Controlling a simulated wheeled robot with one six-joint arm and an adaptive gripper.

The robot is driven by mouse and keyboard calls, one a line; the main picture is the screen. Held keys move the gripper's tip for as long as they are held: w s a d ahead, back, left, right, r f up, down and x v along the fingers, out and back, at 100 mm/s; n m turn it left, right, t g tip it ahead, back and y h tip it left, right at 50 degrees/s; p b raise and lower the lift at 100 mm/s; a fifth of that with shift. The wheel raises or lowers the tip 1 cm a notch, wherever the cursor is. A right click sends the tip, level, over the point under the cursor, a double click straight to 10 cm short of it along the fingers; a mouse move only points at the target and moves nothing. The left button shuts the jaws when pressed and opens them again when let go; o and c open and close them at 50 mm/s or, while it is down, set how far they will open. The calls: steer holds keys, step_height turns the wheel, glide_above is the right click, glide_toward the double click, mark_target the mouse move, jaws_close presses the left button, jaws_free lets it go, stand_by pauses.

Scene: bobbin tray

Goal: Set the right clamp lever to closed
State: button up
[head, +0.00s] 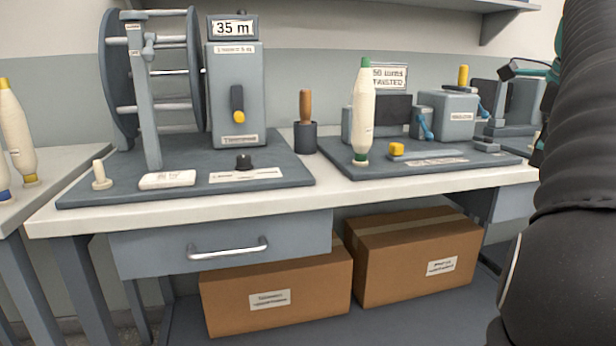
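Two small blue levers show at the right-hand station on the bench. One blue lever (425,125) hangs down at the left of the grey box, in front of a dark panel. The other blue lever (483,111) is at the box's right side, near a small grey block, and looks tilted. I cannot tell from this view whether either lever is open or closed, or which is the right clamp lever. My dark arm fills the right edge of the head view. My gripper cannot be made out, and nothing is seen touching either lever.
A grey box (447,116) sits between the levers. A reel machine (235,95) stands left, and a wooden-handled tool (305,108) between the stations. Cardboard boxes (415,257) lie below.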

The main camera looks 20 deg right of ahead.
steer(key=w+a+f+n, duration=0.1)
steer(key=a+f+n, duration=0.3)
steer(key=f+n, duration=0.4)
steer(key=w+a+f+n, duration=0.1)
steer(key=a+f+n, duration=0.2)
steer(key=f+n, duration=0.45)
steer(key=s+a+f+n+y, duration=0.1)
steer(key=s+a+f+n, duration=0.2)
steer(key=a, duration=0.6)
steer(key=s+a+f+n+t, duration=0.1)
steer(key=s+a+f+n, duration=0.2)
steer(key=a+f+n, duration=0.3)
steer(key=s+a+f+n+t+y, duration=0.1)
steer(key=s+a+f+n, duration=0.2)
steer(key=a, duration=1)
step_height(320, 180, down, 3)
steer(key=n, duration=0.3)
steer(key=shift+s+a+r+y, duration=0.15)
steer(key=shift+a+r+y, duration=0.05)
steer(key=shift+a+y, duration=0.1)
steer(key=shift+o, duration=0.9)
steer(key=shift+a, duration=0.25)
